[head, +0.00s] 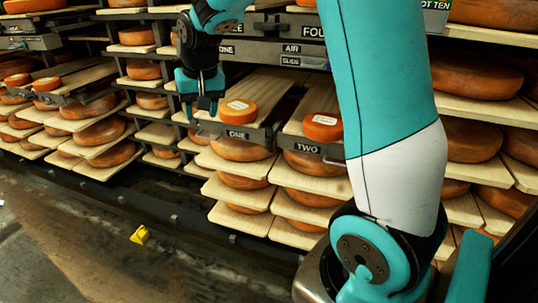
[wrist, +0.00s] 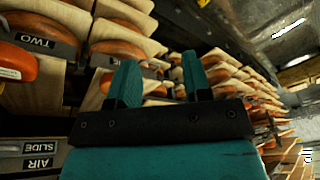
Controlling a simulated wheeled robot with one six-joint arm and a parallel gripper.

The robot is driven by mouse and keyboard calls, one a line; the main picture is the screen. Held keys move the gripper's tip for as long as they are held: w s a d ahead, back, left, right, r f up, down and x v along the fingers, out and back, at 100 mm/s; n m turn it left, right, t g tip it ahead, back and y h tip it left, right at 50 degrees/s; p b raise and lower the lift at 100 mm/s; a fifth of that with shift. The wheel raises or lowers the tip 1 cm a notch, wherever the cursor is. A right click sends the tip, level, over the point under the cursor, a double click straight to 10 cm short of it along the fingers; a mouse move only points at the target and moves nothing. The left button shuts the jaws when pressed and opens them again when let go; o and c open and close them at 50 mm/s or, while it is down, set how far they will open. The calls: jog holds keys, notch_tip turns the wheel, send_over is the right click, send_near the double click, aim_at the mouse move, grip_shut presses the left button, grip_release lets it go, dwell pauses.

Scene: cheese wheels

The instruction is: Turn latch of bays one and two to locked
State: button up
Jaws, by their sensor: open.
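The dark front plate of bay one (head: 237,135) carries a ONE label, and the plate of bay two (head: 307,148) carries a TWO label to its right. In the wrist view the TWO plate (wrist: 35,42) shows upside down at upper left, and the ONE plate is partly hidden behind a finger. The latches are too small and dark to make out, so their positions cannot be told. My gripper (head: 203,110) is open and empty, just left of and above the bay one plate. Its two teal fingers (wrist: 160,78) show apart in the wrist view.
Small orange cheeses with white labels sit on the boards above bay one (head: 238,113) and bay two (head: 322,127). Shelves of larger wheels surround them. An AIR SLIDE plate (head: 290,54) is above. A yellow object (head: 140,235) lies on the open floor at lower left.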

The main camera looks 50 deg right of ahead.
jog(key=w+d+f+m+h+b, duration=0.1)
jog(key=w+d+f+m, duration=0.25)
jog(key=d, duration=0.45)
jog(key=w+d+f+m+h+b, duration=0.25)
jog(key=d+f, duration=0.25)
jog(key=d, duration=0.3)
jog(key=m+g, duration=0.1)
jog(key=m, duration=0.2)
send_near(267, 143)
jog(key=shift+h, duration=0.25)
jog(key=x, duration=0.4)
jog(key=b+x, duration=0.1)
jog(key=x, duration=0.4)
jog(key=shift+a, duration=0.25)
jog(key=shift+x, duration=0.8)
grip_shut()
